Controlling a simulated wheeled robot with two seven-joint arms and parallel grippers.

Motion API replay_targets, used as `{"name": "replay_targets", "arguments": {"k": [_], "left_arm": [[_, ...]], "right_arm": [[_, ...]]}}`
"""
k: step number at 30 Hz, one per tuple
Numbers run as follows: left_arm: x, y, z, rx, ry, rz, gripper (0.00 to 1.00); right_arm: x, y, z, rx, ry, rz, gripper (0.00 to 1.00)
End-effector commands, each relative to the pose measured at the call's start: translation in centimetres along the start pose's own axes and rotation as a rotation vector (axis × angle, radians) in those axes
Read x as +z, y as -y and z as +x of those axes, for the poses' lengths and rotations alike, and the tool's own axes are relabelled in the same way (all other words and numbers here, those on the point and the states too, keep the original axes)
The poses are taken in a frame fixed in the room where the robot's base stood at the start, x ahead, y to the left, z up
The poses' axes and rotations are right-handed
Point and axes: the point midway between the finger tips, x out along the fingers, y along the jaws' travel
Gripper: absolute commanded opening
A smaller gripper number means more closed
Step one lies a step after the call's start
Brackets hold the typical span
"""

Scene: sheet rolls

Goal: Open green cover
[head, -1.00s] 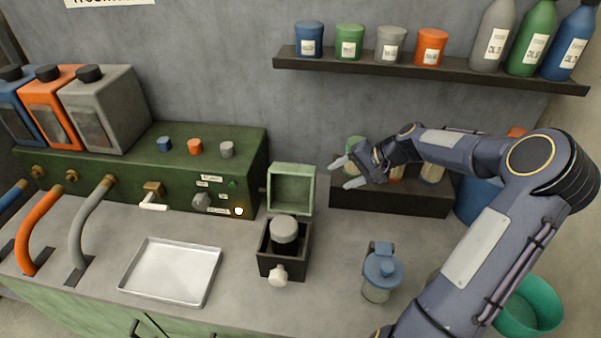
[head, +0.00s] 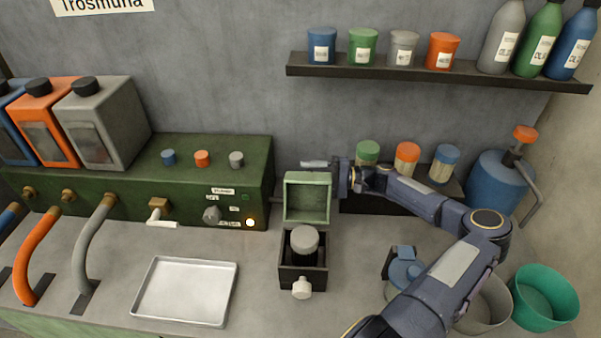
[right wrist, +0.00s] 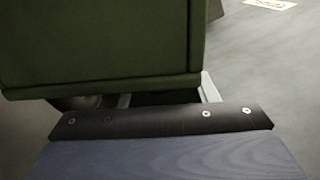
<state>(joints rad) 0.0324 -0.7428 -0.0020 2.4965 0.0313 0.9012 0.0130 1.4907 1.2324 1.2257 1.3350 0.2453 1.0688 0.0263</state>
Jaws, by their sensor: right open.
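The green cover (head: 307,197) stands raised at the back of a small dark box (head: 303,275), its hollow inner side facing me. Inside the open box is a grey-capped round piece (head: 304,240), and a pale knob (head: 301,288) sits on its front. My right gripper (head: 314,164) is open at the cover's upper edge, partly hidden behind it. Whether it touches the cover I cannot tell. In the right wrist view a dark green surface, probably the cover (right wrist: 100,45), fills the upper left, close to the gripper. My left gripper is out of view.
A green machine (head: 130,185) with knobs and a tap stands left of the box. A metal tray (head: 185,290) lies front left. A blue-lidded jar (head: 404,270) stands right, partly behind my arm. A shelf (head: 430,72) with cups and bottles hangs above.

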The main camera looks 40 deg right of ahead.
Motion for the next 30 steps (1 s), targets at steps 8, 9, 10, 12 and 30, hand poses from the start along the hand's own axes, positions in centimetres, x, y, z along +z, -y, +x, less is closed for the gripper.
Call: {"name": "replay_targets", "arguments": {"k": [8,9,10,12,30], "left_arm": [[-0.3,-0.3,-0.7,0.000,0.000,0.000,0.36],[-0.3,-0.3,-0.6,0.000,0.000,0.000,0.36],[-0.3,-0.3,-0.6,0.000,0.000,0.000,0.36],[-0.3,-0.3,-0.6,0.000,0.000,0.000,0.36],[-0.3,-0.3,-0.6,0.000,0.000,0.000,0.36]], "right_arm": [[0.0,0.0,2.4,0.001,0.000,0.001,0.53],[0.0,0.0,2.4,0.001,-0.001,0.000,0.53],[0.0,0.0,2.4,0.001,-0.001,0.000,0.53],[0.0,0.0,2.4,0.001,-0.001,0.000,0.53],[0.0,-0.1,2.4,0.002,-0.001,0.000,0.00]]}}
